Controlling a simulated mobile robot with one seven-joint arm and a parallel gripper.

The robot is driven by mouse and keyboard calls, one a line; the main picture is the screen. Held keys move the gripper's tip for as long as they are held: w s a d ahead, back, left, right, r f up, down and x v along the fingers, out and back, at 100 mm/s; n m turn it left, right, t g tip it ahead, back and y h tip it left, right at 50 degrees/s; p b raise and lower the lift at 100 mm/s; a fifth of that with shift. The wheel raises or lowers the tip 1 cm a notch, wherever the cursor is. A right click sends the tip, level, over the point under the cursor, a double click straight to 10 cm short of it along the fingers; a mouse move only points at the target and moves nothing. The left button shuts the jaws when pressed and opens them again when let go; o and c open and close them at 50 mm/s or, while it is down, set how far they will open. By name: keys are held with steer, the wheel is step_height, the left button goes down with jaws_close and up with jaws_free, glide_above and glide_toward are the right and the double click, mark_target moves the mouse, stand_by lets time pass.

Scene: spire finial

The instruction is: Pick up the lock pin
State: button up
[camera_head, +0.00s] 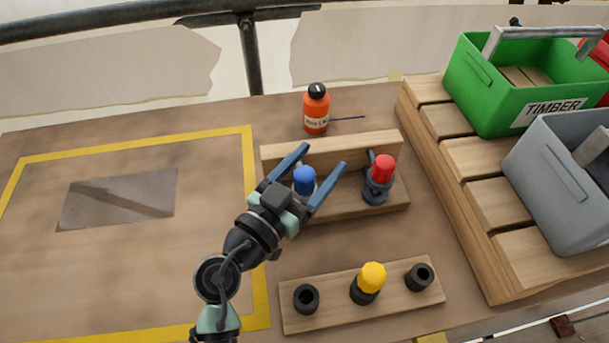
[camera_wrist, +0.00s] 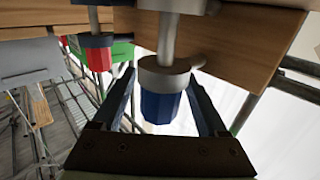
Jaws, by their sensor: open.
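Three pins with coloured heads are in view; the frames do not mark which one is the lock pin. The blue-headed pin (camera_head: 304,181) stands at the left of a wooden stand (camera_head: 330,146). My gripper (camera_head: 326,155) is open, with a finger on each side of the blue head and gaps beside it. In the wrist view the blue head (camera_wrist: 161,106), grey collar and metal shaft sit between my gripper's fingers (camera_wrist: 161,75). The red-headed pin (camera_head: 383,170) stands at the stand's right, and in the wrist view (camera_wrist: 96,62). The yellow-headed pin (camera_head: 371,277) stands in a wooden block.
The wooden block (camera_head: 329,311) has black sockets left (camera_head: 306,298) and right (camera_head: 419,277). An orange bottle (camera_head: 316,109) stands behind the stand. A green TIMBER crate (camera_head: 482,95) and grey crate (camera_head: 548,187) are on slats at the right. The yellow-outlined area (camera_head: 110,265) is mostly clear.

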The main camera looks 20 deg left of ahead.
jaws_close()
stand_by(0.4)
steer(key=shift+r, duration=0.1)
